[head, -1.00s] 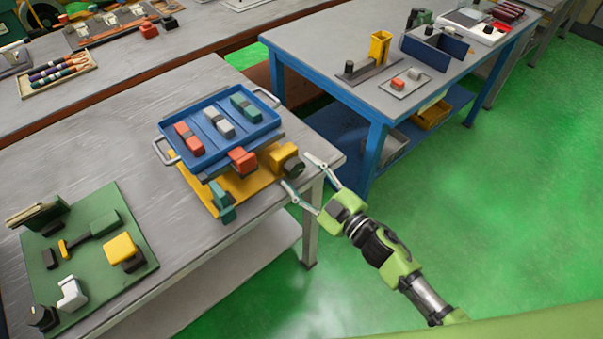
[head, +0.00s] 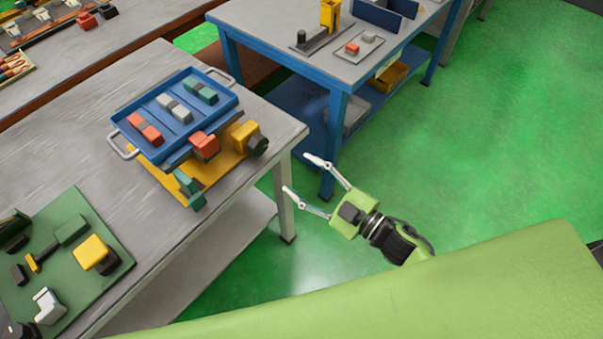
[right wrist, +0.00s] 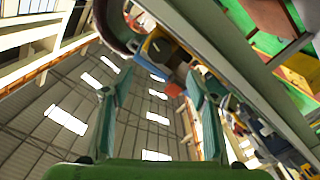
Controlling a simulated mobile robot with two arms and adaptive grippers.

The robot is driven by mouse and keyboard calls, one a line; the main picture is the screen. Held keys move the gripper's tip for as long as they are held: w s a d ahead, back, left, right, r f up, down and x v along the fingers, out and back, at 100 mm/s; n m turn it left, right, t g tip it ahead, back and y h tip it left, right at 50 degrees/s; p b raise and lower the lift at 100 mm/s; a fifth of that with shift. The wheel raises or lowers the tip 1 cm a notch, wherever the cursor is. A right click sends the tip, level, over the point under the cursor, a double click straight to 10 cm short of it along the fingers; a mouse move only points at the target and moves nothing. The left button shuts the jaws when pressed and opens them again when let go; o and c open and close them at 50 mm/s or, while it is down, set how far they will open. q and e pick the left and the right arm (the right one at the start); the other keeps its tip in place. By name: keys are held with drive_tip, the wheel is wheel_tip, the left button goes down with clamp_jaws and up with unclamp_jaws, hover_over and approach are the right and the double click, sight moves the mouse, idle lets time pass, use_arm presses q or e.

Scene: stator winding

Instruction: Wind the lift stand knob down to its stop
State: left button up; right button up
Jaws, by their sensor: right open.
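The lift stand has a yellow base (head: 163,178) on the grey table and carries a blue tray (head: 127,129). At its right side is a yellow block (head: 241,133) with a dark knob (head: 258,146). A red block (head: 204,144) and a teal block (head: 190,190) sit along its front. My right gripper (head: 299,174) is open and empty, beyond the table's edge, right of the knob and apart from it. In the right wrist view, the yellow block (right wrist: 160,49) shows beyond the spread fingers. My left gripper is not in view.
A green board (head: 62,277) with several parts lies on the near left of the grey table (head: 150,222). A blue table (head: 283,50) stands behind, with trays on it. Green floor is clear to the right of my gripper.

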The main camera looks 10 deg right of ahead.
sight(262, 148)
drive_tip(key=shift+c, duration=1.4)
drive_tip(key=w+a+m, duration=0.2)
drive_tip(key=w+m, duration=0.1)
drive_tip(key=m, duration=0.2)
drive_tip(key=w+a+m+p, duration=0.1)
drive_tip(key=w+a+m, duration=0.2)
drive_tip(key=w+m, duration=0.1)
drive_tip(key=w+a+m+p, duration=0.1)
drive_tip(key=w+a+m, duration=0.2)
drive_tip(key=m, duration=0.3)
drive_tip(key=shift+w+a+r, duration=0.1)
drive_tip(key=shift+w, duration=0.5)
drive_tip(key=c, duration=0.8)
